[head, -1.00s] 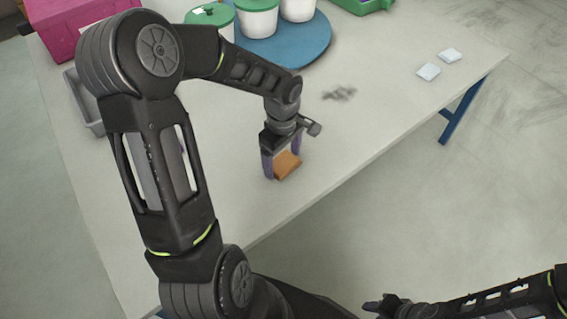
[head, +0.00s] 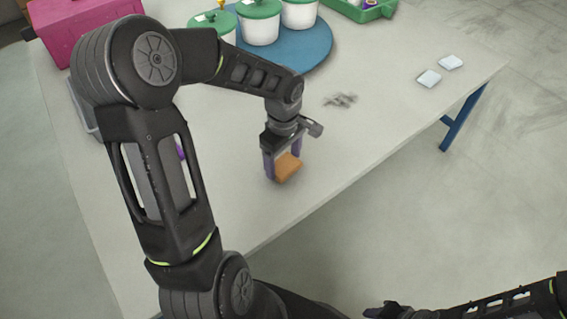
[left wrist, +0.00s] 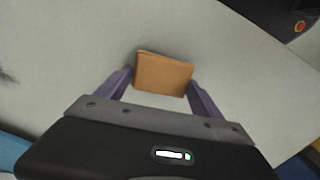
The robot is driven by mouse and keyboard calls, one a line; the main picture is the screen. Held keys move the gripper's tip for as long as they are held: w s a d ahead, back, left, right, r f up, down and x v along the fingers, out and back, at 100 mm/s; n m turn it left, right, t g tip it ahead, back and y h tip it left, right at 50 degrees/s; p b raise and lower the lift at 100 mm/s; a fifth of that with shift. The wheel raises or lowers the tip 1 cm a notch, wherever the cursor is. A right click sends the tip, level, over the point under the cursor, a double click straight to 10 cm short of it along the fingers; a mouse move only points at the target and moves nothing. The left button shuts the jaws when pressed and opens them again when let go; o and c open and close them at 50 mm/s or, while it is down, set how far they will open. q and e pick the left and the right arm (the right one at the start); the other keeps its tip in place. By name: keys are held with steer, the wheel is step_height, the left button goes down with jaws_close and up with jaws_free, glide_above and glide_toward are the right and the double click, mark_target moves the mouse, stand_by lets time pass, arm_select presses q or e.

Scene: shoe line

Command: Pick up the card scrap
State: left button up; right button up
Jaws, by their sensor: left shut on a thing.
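The card scrap (head: 289,167) is a small orange-brown piece near the front edge of the table. In the left wrist view the card scrap (left wrist: 163,74) sits between the two purple fingers. My left gripper (head: 282,168) points down and is shut on the scrap, with a finger at each side; it also shows in the left wrist view (left wrist: 160,88). I cannot tell whether the scrap still touches the table. My right gripper (head: 383,309) is at the bottom edge, away from the table, and its fingers are too unclear to read.
Several white tubs with green lids (head: 260,24) stand on a blue round mat (head: 310,60) at the back. A pink box (head: 85,25) is at the back left, a green tray (head: 372,12) at the back. Two white pieces (head: 429,79) lie at the right. A grey smudge (head: 341,100) marks the table.

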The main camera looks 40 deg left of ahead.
mark_target(284, 163)
arm_select(q)
step_height(284, 163, up, 8)
steer(key=shift+r+p, duration=0.1)
steer(key=shift+p, duration=0.4)
steer(key=w+d+f+m+p, duration=0.1)
steer(key=w+d+m+p, duration=0.2)
steer(key=d+m+p, duration=0.3)
steer(key=w+d+f+m+p, duration=0.2)
steer(key=d+m+p, duration=0.4)
steer(key=m, duration=0.4)
steer(key=shift+w+d+m+p, duration=0.3)
steer(key=shift+w+d+p, duration=0.15)
steer(key=shift+w, duration=0.3)
steer(key=shift+d, duration=0.1)
